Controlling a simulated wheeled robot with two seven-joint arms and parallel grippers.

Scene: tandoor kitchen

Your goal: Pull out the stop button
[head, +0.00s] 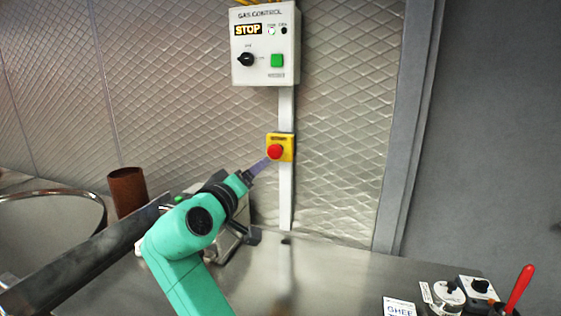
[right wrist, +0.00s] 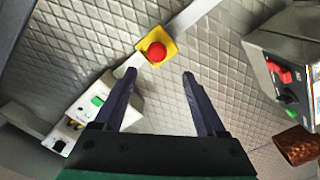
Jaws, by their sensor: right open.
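The stop button (head: 275,152) is a red mushroom head on a yellow box (head: 289,142), fixed to a white vertical strip on the wall. In the right wrist view the red button (right wrist: 157,52) shows beyond the fingertips, between the two fingers' lines and nearer the left one. My right gripper (head: 264,165) is close to the button at its lower left in the head view. Its fingers also show in the right wrist view (right wrist: 159,74), spread apart with nothing between them. Whether a fingertip touches the button cannot be told. My left gripper is not in view.
A white gas control box (head: 264,45) with a lit STOP sign, black knob and green button hangs above. A rusty cylinder (head: 127,191) and a round metal rim (head: 55,193) are at left. A red-handled tool (head: 519,288) stands at front right. The counter's middle is clear.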

